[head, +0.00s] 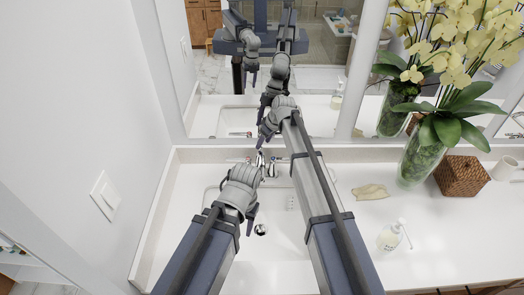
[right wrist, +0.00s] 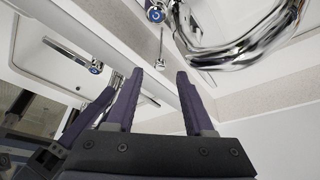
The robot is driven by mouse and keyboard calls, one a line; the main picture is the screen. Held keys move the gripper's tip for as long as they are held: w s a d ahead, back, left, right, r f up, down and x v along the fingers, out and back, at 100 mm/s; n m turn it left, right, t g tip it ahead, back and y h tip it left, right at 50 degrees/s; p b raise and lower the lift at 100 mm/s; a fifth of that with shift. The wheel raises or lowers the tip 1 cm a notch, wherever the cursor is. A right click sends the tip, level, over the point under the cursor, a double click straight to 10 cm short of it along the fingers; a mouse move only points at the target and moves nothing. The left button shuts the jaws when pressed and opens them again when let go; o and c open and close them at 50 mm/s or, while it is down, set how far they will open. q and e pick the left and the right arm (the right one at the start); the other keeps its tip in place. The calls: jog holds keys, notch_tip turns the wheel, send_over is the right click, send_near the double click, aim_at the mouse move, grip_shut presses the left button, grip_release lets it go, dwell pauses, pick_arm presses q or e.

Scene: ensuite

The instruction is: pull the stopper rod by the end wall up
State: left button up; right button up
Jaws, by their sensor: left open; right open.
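The stopper rod (right wrist: 161,50) is a thin chrome rod with a small knob, behind the chrome faucet (right wrist: 240,40) in the right wrist view. I cannot make the rod out in the head view, where my right arm crosses close to the faucet (head: 270,168). My right gripper (right wrist: 160,72) is open and empty. The rod's knob shows between its fingertips in the picture; I cannot tell how far beyond them it is. In the head view my right gripper (head: 262,142) is above the back of the counter. My left gripper (head: 251,222) is open over the sink basin (head: 275,235).
A mirror (head: 225,110) rises behind the counter, close to my right gripper. The end wall (head: 100,110) is at the left. A folded cloth (head: 370,191), soap bottle (head: 389,238), orchid vase (head: 418,160) and woven box (head: 463,175) stand to the right.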

jog(key=b+x, duration=0.2)
jog(key=x, duration=0.1)
jog(key=shift+f, duration=0.2)
grip_shut()
jog(key=shift+r, duration=0.1)
dwell(1.2)
